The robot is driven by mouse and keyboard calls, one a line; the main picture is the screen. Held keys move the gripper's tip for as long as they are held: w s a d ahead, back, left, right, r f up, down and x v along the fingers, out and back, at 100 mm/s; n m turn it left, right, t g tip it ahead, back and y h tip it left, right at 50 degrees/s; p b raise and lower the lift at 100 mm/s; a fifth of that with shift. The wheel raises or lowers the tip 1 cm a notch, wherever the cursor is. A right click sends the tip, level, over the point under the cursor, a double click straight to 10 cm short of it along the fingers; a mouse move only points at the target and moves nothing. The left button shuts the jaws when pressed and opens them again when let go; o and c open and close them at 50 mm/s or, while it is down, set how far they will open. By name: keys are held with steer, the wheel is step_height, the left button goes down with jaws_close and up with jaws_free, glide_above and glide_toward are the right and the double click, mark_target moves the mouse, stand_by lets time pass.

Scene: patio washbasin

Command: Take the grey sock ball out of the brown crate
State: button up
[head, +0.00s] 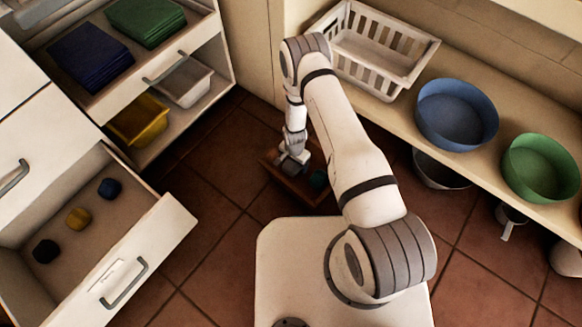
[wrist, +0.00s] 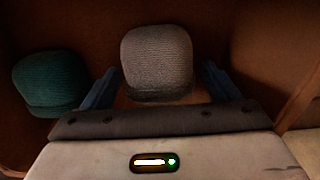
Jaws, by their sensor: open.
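The brown crate (head: 302,194) stands on the tiled floor below my arm, partly hidden by it. In the wrist view I look into the crate (wrist: 255,50). The grey sock ball (wrist: 157,62) lies in it, ahead of and between my two fingers. My gripper (wrist: 160,88) is open, one finger to each side of the ball, with a gap visible on both sides. In the head view my gripper (head: 292,165) is down at the crate, and the grey ball cannot be made out there.
A teal sock ball (wrist: 50,82) lies in the crate, left of my left finger; it also shows in the head view (head: 318,180). An open drawer (head: 140,262) with several sock balls is at left. A shelf with a white basket (head: 375,50) and bowls is at right.

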steer(key=shift+c, duration=0.4)
steer(key=c, duration=1)
steer(key=shift+r, duration=0.1)
